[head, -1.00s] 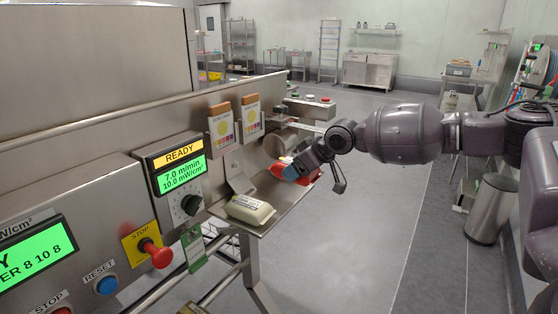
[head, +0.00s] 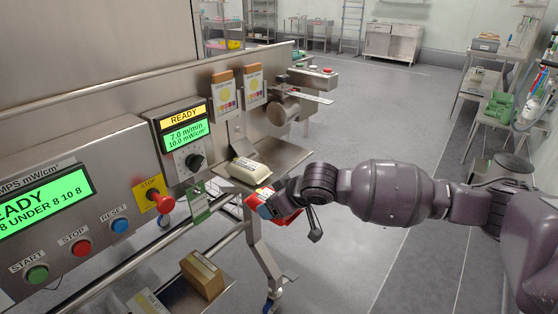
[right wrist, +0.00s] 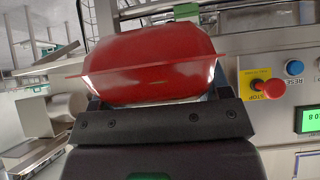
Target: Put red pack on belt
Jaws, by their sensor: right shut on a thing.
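A red pack (head: 256,203) is held in my right gripper (head: 270,206), just in front of the small metal shelf. In the right wrist view the red pack (right wrist: 150,62) fills the upper middle, gripped along its lower edge by my right gripper (right wrist: 155,100). A cream pack (head: 249,171) lies on the metal shelf (head: 285,158) behind it. I cannot make out the belt in these views. My left gripper is not in view.
The control panel has START (head: 37,273), STOP and RESET buttons. A red emergency stop knob (head: 162,200) sticks out close to the left. A cardboard box (head: 203,274) sits on a lower shelf.

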